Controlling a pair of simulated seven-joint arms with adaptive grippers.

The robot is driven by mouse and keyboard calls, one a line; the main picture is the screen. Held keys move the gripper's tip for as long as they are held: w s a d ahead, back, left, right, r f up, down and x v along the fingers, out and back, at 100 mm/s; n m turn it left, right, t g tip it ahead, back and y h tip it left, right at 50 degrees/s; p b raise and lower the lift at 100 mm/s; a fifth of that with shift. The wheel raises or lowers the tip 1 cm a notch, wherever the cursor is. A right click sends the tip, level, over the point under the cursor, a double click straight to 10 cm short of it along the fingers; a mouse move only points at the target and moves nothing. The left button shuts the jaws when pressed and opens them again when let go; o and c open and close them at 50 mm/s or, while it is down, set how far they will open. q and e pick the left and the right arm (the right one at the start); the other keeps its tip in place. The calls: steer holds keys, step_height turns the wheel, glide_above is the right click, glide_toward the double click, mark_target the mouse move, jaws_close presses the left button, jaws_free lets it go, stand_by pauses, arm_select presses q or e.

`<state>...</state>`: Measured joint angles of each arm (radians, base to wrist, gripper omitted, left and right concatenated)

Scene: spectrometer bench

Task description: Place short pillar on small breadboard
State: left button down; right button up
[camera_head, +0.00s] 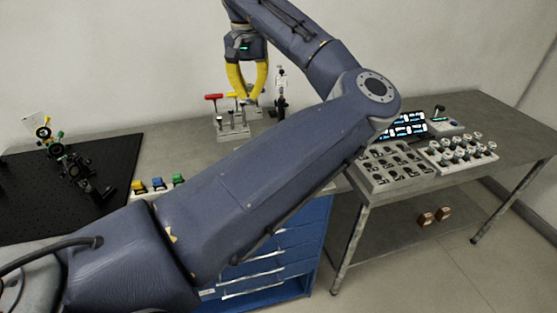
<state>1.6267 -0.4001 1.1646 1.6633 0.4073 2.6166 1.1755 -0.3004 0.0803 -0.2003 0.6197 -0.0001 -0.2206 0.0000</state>
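My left gripper (250,98) has yellow fingers and points down at the back of the bench. Its fingertips are close together above a small grey holder (233,133) with upright posts. I cannot tell whether a post or pillar is between the fingertips; the short pillar is too small to make out there. A black perforated breadboard (25,195) lies at the left with optical mounts on it. I see no separate small breadboard; my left arm covers much of the middle of the bench. My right gripper is not in view.
A red-handled tool (213,98) stands by the holder, and a dark optical mount (281,95) stands right of the gripper. Several coloured blocks (158,184) sit near the breadboard. At right are a tray of dark parts (376,182), several white-topped knobs (461,152) and a screen (408,128).

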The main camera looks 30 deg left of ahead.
arm_select(q)
steer(key=shift+s+f, duration=0.15)
steer(key=shift+f, duration=0.15)
step_height(320, 180, down, 19)
steer(key=shift+f, duration=0.2)
stand_by(0.4)
steer(key=shift+f, duration=0.15)
steer(key=c, duration=1.6)
jaws_free()
step_height(320, 180, up, 12)
steer(key=shift+s+d, duration=0.1)
